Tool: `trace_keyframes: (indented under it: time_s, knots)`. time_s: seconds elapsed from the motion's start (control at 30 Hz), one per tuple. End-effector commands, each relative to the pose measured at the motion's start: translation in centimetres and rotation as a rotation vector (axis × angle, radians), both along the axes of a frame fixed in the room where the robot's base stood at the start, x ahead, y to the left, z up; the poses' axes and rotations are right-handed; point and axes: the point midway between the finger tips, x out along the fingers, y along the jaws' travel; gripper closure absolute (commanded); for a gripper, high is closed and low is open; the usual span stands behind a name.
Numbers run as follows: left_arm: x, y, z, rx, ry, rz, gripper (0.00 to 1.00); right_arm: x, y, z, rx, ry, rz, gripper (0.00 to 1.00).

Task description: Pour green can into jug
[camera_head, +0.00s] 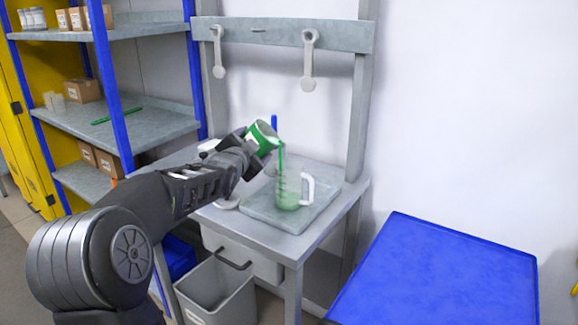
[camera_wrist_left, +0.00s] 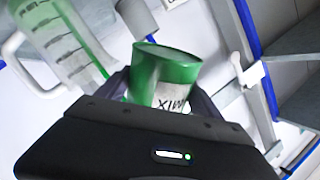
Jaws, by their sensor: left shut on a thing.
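The green can (camera_head: 262,138) with a white band is tilted to the right above the jug. A green stream runs from its rim down into the clear jug (camera_head: 288,188), which stands upright on a grey tray and has green liquid in its lower part. My left gripper (camera_head: 246,143) is shut on the can. In the left wrist view the can (camera_wrist_left: 165,75) sits between the fingers, with lettering on its white band, and the jug (camera_wrist_left: 62,42) with its white handle shows at upper left. My right gripper is in neither view.
The grey tray (camera_head: 262,208) lies on a grey workbench (camera_head: 338,212). A blue surface (camera_head: 440,275) is at right. Shelves with boxes (camera_head: 83,90) stand at left, a grey bin (camera_head: 218,295) below the bench. Two white ladle-like tools (camera_head: 309,60) hang from the rail behind.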

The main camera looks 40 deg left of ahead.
Motion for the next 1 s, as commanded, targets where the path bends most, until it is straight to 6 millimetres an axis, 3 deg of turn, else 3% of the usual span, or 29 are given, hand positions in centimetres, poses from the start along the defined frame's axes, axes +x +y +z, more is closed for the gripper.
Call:
trace_keyframes:
  time_s: [1.0]
  knots:
    - [0.05, -0.06, 0.07, 0.056, 0.030, -0.001, 0.94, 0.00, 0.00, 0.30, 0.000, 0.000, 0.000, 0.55]
